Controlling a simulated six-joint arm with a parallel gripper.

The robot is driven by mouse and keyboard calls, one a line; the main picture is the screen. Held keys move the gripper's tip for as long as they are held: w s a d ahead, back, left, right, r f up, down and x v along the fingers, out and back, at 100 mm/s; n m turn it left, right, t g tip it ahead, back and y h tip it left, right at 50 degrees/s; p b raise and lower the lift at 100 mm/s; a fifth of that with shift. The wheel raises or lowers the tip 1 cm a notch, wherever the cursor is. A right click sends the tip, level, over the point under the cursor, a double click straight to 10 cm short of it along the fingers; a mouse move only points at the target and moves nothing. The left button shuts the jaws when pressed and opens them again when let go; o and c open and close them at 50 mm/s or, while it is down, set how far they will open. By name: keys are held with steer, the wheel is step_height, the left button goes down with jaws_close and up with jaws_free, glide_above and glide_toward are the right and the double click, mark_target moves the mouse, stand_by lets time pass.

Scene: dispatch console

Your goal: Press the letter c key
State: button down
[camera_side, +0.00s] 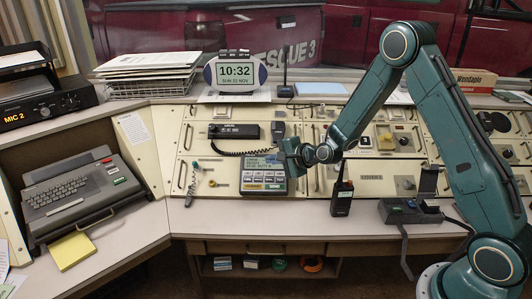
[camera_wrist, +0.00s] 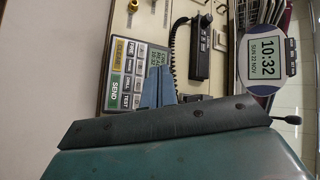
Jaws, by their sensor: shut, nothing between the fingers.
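A dark grey keyboard machine (camera_side: 75,195) with rows of small keys (camera_side: 57,195) sits on the left wing of the desk in the side view. The letters on its keys are too small to read, so I cannot tell the c key. My gripper (camera_side: 283,156) is shut and empty, well to the right of the keyboard, in front of a keypad unit (camera_side: 262,181) on the console. In the wrist view my blue fingers (camera_wrist: 157,88) are together and partly cover the keypad's screen (camera_wrist: 157,64). The keyboard is not in the wrist view.
The keypad has coloured buttons, among them SEND (camera_wrist: 117,90). A radio handset (camera_side: 342,193) stands upright on the desk right of the keypad. A corded unit (camera_side: 234,131) is on the panel behind. A yellow pad (camera_side: 71,250) lies before the keyboard. Desk between is clear.

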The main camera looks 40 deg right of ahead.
steer(key=shift+w+d+f, duration=0.55)
steer(key=shift+f, duration=0.65)
steer(key=shift+w+d+f, duration=0.6)
steer(key=shift+f, duration=0.6)
steer(key=shift+w+d+f, duration=0.55)
steer(key=shift+f, duration=0.65)
steer(key=shift+w+d+f, duration=0.25)
steer(key=shift+f, duration=0.35)
stand_by(0.5)
steer(key=shift+r, duration=0.1)
steer(key=shift+s+a+r, duration=0.3)
steer(key=shift+r, duration=0.15)
stand_by(0.4)
steer(key=shift+s+a+r, duration=0.3)
steer(key=shift+r, duration=0.4)
steer(key=shift+s+a+r, duration=0.35)
steer(key=shift+r, duration=0.35)
steer(key=shift+s+a+r, duration=0.3)
steer(key=shift+r, duration=0.55)
